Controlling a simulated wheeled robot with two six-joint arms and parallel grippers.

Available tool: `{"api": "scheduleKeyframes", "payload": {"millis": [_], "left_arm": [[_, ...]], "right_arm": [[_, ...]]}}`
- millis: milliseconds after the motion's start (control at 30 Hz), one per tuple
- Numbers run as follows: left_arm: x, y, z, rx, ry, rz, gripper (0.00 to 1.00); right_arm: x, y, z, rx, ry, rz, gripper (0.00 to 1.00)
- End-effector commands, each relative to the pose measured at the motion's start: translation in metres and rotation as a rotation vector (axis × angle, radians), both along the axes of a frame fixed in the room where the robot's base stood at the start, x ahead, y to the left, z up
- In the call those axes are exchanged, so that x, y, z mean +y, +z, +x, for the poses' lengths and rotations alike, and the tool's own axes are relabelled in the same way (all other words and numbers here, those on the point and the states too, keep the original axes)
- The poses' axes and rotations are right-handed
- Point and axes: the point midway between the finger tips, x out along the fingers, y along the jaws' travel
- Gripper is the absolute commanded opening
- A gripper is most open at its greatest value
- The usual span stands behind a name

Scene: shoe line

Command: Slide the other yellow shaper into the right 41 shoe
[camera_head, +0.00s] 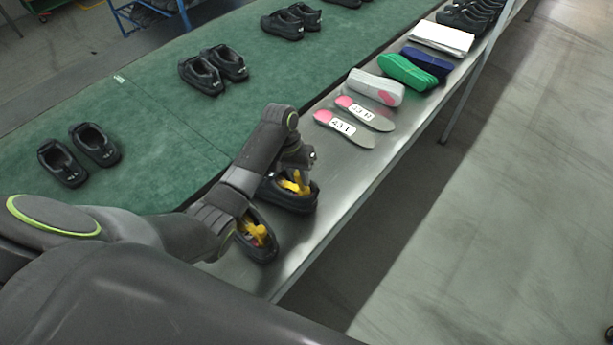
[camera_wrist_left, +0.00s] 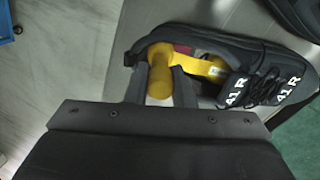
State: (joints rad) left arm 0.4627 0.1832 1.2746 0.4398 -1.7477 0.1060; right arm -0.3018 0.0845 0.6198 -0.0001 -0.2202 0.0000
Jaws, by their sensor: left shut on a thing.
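A black shoe with white "41 R" labels (camera_wrist_left: 265,95) lies under my left gripper in the left wrist view. A yellow shaper (camera_wrist_left: 205,68) lies in its opening, front end toward the tongue. My left gripper (camera_wrist_left: 160,88) is shut on the shaper's rounded heel end. In the head view my left gripper (camera_head: 298,170) is over the farther black shoe (camera_head: 293,204), with yellow (camera_head: 290,185) showing in its opening. The nearer black shoe (camera_head: 262,252) also holds a yellow shaper (camera_head: 257,233), partly behind my arm. My right gripper is not in view.
The shoes stand on a metal bench (camera_head: 340,185). Farther along it lie two pink-grey insoles (camera_head: 345,129), a white-pink pair (camera_head: 376,86), green pieces (camera_head: 407,72) and blue ones (camera_head: 427,61). A green belt (camera_head: 150,130) with shoe pairs runs alongside.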

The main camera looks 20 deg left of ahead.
Motion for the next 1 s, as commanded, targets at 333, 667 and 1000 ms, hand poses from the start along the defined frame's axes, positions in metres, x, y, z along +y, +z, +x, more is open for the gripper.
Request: {"api": "scheduleKeyframes", "payload": {"millis": [333,667,1000], "left_arm": [[0.015,-0.007,0.001,-0.006,0.005,0.044,0.0],[0.015,-0.007,0.001,-0.006,0.005,0.043,0.45],[0.015,-0.007,0.001,-0.006,0.005,0.043,0.47]], "right_arm": [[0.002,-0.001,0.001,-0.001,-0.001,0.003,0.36],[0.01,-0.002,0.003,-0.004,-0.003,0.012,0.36],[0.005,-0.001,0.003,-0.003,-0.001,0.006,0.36]]}}
